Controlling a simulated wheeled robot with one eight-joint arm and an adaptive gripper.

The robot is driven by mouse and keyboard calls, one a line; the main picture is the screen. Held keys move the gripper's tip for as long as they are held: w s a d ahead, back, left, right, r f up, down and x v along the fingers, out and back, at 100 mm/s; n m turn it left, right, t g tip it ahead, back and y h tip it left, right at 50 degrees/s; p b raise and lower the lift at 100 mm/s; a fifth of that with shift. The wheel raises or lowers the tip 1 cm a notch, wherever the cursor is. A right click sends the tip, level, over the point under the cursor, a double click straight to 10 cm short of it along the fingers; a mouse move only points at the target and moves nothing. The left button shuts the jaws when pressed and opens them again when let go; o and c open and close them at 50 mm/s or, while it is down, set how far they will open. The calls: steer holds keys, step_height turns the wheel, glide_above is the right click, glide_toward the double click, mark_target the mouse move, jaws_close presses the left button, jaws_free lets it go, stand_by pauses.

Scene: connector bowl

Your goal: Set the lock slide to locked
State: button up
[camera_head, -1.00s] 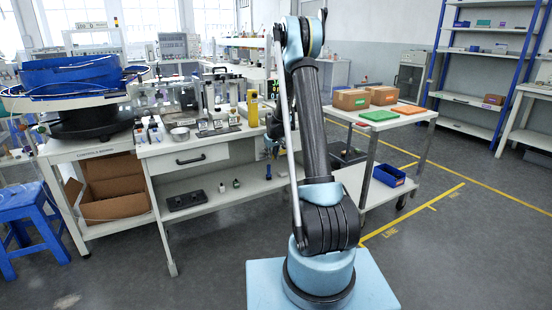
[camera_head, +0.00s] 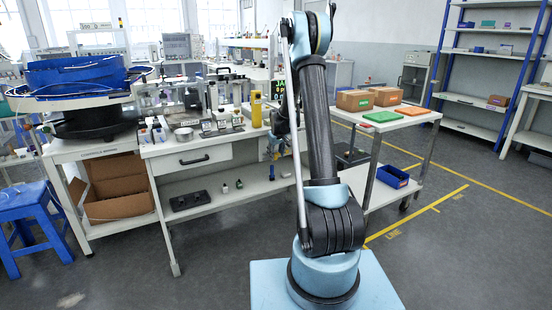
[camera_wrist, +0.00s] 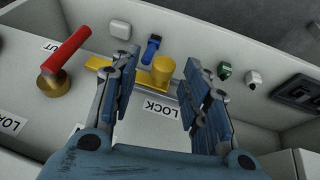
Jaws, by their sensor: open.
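In the wrist view, a yellow slide bar with a round yellow knob (camera_wrist: 163,68) lies on a pale surface. A label reading LOCK (camera_wrist: 158,106) is beside the slide on the near side. My gripper (camera_wrist: 161,70) is open, with one finger to the left of the knob and the other to its right. I see a gap on each side of the knob; the fingers' height relative to it is hard to tell. The left finger overlaps part of the bar. In the head view my arm hides the slide.
In the wrist view, a red-handled lever on a brass base (camera_wrist: 53,84) stands left. A blue connector (camera_wrist: 151,47), a green one (camera_wrist: 224,71), a white one (camera_wrist: 254,79) and a black tray (camera_wrist: 300,92) lie beyond. In the head view, a yellow box (camera_head: 256,109) stands on the bench.

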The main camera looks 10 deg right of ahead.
steer(key=v, duration=0.9)
steer(key=shift+r, duration=0.3)
steer(key=shift+s, duration=0.15)
steer(key=s+d+r+m+g, duration=0.15)
steer(key=s+r, duration=0.25)
steer(key=s, duration=0.9)
steer(key=s+d+r+m, duration=0.15)
steer(key=s+r, duration=0.35)
steer(key=s, duration=0.9)
steer(key=s+f, duration=0.4)
steer(key=s, duration=0.9)
steer(key=s+d+f+m+g, duration=0.1)
steer(key=s+f, duration=0.4)
steer(key=s, duration=0.7)
steer(key=shift+s+d, duration=0.2)
steer(key=shift+s, duration=0.15)
